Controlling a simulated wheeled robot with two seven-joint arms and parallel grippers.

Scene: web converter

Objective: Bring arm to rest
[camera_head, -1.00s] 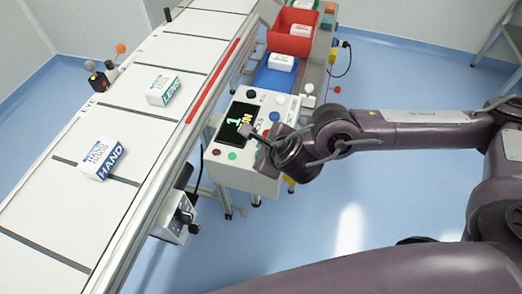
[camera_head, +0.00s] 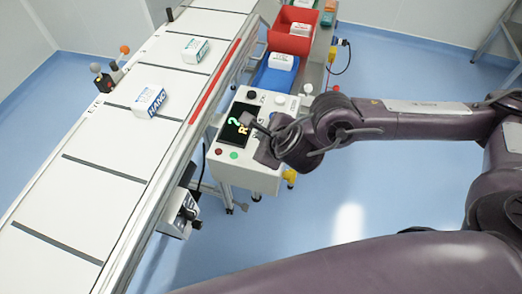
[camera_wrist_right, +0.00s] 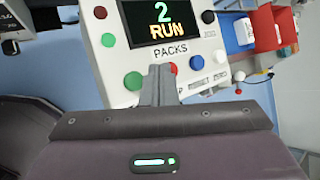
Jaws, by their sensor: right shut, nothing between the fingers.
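My right arm comes in from the right in the head view. Its gripper (camera_head: 248,119) is shut and empty, above the white control panel (camera_head: 243,171) beside the display. In the right wrist view the closed fingers (camera_wrist_right: 160,72) show in front of the panel, close to a red button (camera_wrist_right: 174,68) that they partly cover. Whether they touch it I cannot tell. The display (camera_wrist_right: 162,20) reads "2 RUN", with "PACKS" printed below. My left gripper is not in view.
A conveyor belt (camera_head: 105,145) carries a HAND pack (camera_head: 149,101) and a green-and-white pack (camera_head: 195,51). A blue bin (camera_head: 270,82) and a red bin (camera_head: 291,43), each with a white pack, stand behind the panel. Blue floor (camera_head: 385,190) is open below my right arm.

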